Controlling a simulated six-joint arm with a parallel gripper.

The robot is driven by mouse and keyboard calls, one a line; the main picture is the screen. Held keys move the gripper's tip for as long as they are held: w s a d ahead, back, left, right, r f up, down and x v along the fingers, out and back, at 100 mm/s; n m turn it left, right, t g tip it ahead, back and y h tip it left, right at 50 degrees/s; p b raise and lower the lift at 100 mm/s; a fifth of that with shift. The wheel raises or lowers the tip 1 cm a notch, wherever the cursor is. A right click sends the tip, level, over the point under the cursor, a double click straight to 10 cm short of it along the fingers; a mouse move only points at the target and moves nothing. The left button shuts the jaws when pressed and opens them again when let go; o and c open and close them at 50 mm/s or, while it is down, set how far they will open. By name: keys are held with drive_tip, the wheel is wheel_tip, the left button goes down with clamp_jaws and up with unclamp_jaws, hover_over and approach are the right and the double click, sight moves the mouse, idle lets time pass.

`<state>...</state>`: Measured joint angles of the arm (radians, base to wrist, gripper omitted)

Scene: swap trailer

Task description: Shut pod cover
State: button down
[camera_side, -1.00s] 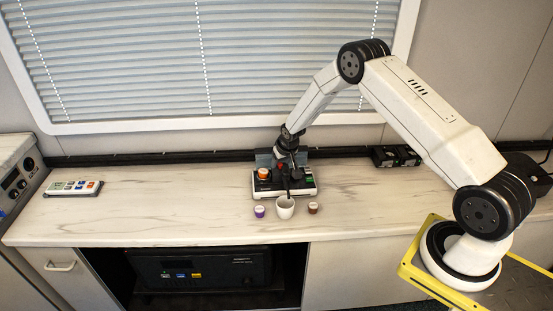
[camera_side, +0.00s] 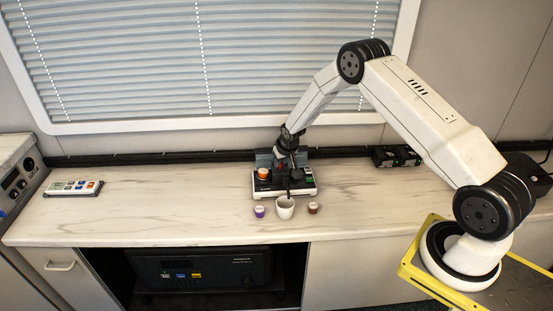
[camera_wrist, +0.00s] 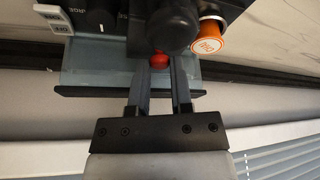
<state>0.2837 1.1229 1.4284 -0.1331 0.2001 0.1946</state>
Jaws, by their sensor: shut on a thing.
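The black and grey pod machine (camera_side: 308,184) stands on the counter below my gripper (camera_side: 285,162). In the wrist view, my gripper (camera_wrist: 160,62) is shut on a small red knob (camera_wrist: 159,61) at the machine, beside a dark rounded part (camera_wrist: 172,28). The knob seems to belong to the pod cover, but my fingers and the dark part hide much of it, so I cannot tell how far the cover is open. An orange-topped pod (camera_side: 264,172) sits at the machine's left; it also shows in the wrist view (camera_wrist: 207,45).
A white cup (camera_side: 285,203) stands in front of the machine, with a purple pod (camera_side: 259,211) on its left and a brown pod (camera_side: 313,208) on its right. Black boxes (camera_side: 396,157) stand back right. The counter's left half is mostly clear.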

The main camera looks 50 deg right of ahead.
idle(0.8)
drive_tip(key=shift+w+a, duration=2.05)
drive_tip(key=shift+a, duration=0.2)
drive_tip(key=c, duration=0.5)
unclamp_jaws()
drive_tip(key=shift+c, duration=0.2)
drive_tip(key=shift+r, duration=0.1)
drive_tip(key=v, duration=0.7)
drive_tip(key=shift+r, duration=0.3)
drive_tip(key=shift+s, duration=0.1)
